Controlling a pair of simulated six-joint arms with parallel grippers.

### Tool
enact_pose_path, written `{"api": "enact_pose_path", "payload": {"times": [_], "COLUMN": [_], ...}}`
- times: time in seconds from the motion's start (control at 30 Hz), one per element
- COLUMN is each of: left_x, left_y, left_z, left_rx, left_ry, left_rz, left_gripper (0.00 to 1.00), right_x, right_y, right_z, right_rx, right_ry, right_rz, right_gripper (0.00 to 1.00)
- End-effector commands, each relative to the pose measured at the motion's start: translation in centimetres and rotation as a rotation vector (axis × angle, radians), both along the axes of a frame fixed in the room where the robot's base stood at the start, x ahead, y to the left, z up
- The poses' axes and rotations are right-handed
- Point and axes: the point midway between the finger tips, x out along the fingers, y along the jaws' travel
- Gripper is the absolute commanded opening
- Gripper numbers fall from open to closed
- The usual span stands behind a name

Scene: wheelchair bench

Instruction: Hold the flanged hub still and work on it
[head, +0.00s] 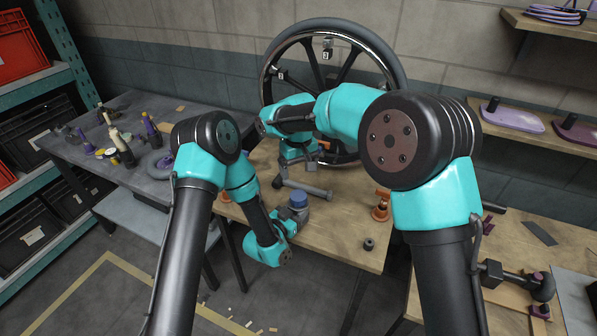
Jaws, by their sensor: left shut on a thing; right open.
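A short blue cylinder (299,199), which I take to be the flanged hub, stands at the front of the wooden bench. My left gripper (291,213) is shut on it, reaching in from the front edge; the jaws and the hub's lower part are mostly hidden. My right gripper (312,162) is open and empty, above and behind the hub, near the wheel. A grey bar-shaped tool (306,189) lies between the two grippers, just behind the hub; I cannot tell whether it touches the hub.
A large spoked wheel (349,47) stands upright behind my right arm. An orange spool-shaped part (381,206) and a small dark ring (369,244) sit on the bench's right side. A grey table (190,108) with bottles is at left. The bench's front right is mostly clear.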

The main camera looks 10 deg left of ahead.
Motion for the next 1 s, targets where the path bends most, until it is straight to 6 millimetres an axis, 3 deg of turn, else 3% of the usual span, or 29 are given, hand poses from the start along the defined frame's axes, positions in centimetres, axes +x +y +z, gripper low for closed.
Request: {"api": "enact_pose_path", "payload": {"times": [0.1, 0.13, 0.43, 0.77, 1.0], "left_x": [0.0, 0.0, 0.0, -0.2, -2.2], "left_y": [0.0, 0.0, 0.0, 0.0, -0.1], "left_z": [0.0, 0.0, 0.0, 0.0, 0.0], "left_rx": [0.000, 0.000, 0.000, 0.000, -0.001], "left_ry": [0.001, 0.001, 0.000, 0.001, 0.003], "left_rz": [0.000, 0.000, 0.000, -0.002, -0.023], "left_gripper": [0.00, 0.42, 0.70, 0.70, 0.70], "right_x": [0.0, 0.0, 0.0, 0.0, 0.0], "right_y": [0.0, 0.0, 0.0, 0.0, 0.0], "right_z": [0.0, 0.0, -0.1, -0.1, -0.1], "right_rx": [0.000, 0.000, -0.001, -0.001, -0.001], "right_ry": [0.000, 0.000, 0.001, 0.001, 0.001], "right_rz": [0.000, 0.000, 0.000, 0.000, 0.000], "right_gripper": [0.87, 0.87, 0.87, 0.87, 0.87]}}
